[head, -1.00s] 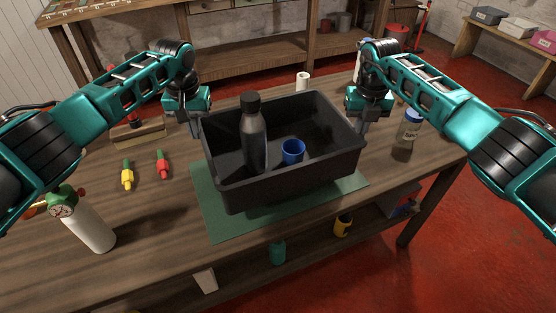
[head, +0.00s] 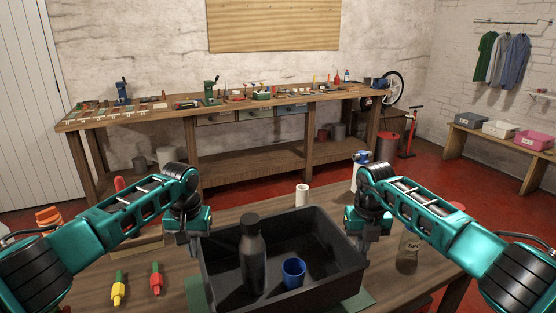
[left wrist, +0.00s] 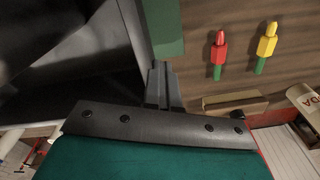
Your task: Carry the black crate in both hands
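The black crate (head: 318,232) is in front of me over the workbench, level, with a dark bottle (head: 252,265) standing inside and a blue cup (head: 293,273) beside it. My left gripper (head: 194,242) is at the crate's left wall and appears shut on its rim. In the left wrist view the crate (left wrist: 70,65) fills the left side, its wall meeting the fingers (left wrist: 162,85). My right gripper (head: 364,240) is at the right wall and appears shut on its rim; its fingertips are partly hidden. The crate's underside is out of view.
A green mat (head: 361,302) lies under the crate. Yellow (head: 118,291) and red (head: 156,280) pegs lie to the left. A jar (head: 408,252) stands at right, a white cylinder (head: 302,195) behind the crate. A long back bench (head: 240,112) stands across red floor.

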